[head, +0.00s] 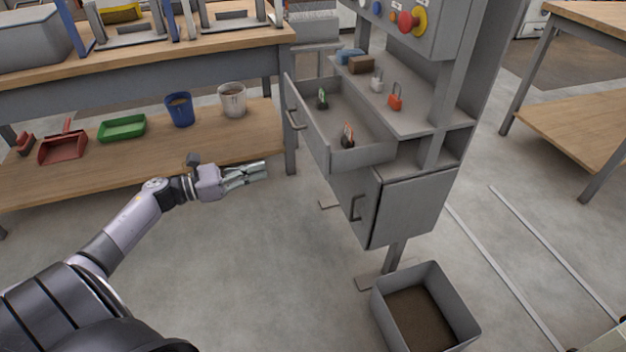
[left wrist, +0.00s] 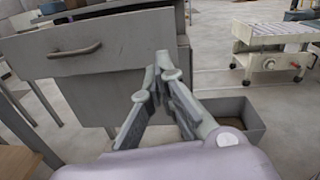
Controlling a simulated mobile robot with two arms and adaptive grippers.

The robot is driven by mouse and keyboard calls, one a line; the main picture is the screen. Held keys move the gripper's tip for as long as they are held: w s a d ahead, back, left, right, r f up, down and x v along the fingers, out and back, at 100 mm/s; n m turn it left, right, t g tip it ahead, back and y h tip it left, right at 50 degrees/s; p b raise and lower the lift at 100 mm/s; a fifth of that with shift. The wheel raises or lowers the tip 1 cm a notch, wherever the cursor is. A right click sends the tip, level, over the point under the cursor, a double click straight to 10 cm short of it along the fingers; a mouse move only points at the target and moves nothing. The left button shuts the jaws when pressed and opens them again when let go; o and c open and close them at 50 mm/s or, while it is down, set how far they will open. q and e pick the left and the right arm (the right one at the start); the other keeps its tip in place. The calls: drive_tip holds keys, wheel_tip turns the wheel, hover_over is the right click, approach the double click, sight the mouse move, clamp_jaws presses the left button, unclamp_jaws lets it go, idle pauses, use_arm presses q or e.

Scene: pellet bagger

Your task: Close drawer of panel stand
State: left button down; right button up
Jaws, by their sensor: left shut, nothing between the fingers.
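The panel stand (head: 428,150) is grey and stands right of the middle in the head view. Its drawer (head: 308,135) is pulled out toward the left, with a dark handle (head: 294,117) on its front. Small items, one green and one orange, lie inside the drawer. My left gripper (head: 266,169) is shut and empty, left of the drawer and apart from it. In the left wrist view the fingertips (left wrist: 163,65) appear in front of the drawer front (left wrist: 120,48), to the right of its handle (left wrist: 75,51). My right gripper is out of view.
Below the drawer is a closed cabinet door (head: 405,208) with a handle. A grey open bin (head: 466,318) stands on the floor at its foot. A workbench (head: 150,63) with a lower shelf holding cups and trays is at the left. The floor between is clear.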

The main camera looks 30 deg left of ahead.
use_arm(q)
drive_tip(key=m, duration=0.2)
approach(324, 156)
drive_tip(key=shift+g+h, duration=0.3)
drive_tip(key=shift+h, duration=0.1)
drive_tip(key=x, duration=0.7)
drive_tip(key=shift+w+a, duration=0.15)
drive_tip(key=shift+w, duration=0.1)
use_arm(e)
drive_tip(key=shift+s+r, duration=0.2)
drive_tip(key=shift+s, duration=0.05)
use_arm(q)
drive_tip(key=shift+b, duration=0.3)
